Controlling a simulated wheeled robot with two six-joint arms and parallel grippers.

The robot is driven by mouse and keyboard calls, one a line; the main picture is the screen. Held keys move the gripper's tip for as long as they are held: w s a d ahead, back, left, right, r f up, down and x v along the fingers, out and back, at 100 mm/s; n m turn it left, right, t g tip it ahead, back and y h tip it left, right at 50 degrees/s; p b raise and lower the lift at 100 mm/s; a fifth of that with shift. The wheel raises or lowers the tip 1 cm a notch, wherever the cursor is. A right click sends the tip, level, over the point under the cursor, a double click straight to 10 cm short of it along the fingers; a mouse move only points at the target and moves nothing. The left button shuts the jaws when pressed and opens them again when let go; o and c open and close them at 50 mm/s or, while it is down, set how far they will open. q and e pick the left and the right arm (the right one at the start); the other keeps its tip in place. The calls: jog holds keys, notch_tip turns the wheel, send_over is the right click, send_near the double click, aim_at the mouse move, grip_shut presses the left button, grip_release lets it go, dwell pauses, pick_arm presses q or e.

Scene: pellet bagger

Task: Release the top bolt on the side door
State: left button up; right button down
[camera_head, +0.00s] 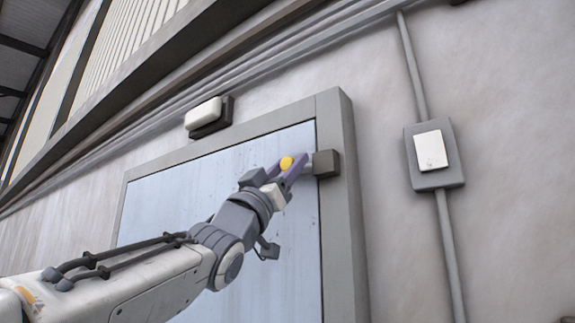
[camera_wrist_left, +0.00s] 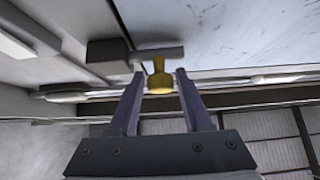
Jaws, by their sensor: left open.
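The pale blue side door (camera_head: 180,190) stands in a grey frame. Near its upper right corner is the top bolt, with a yellow knob (camera_head: 287,162) and a dark grey keeper block (camera_head: 326,163) on the frame. My left gripper (camera_head: 284,170) is at the knob, its purple fingers open. In the left wrist view the knob (camera_wrist_left: 159,82) lies between the two fingers, with a gap on each side. The grey bolt bar (camera_wrist_left: 155,53) runs from the knob to the keeper (camera_wrist_left: 105,51). My right gripper is not in view.
A white lamp (camera_head: 204,113) is on the wall above the door. A grey switch box (camera_head: 434,155) with conduit is on the wall to the right. Pipes run along the wall above the door. My left arm covers part of the door.

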pick_arm(q)
grip_shut()
dwell(1.5)
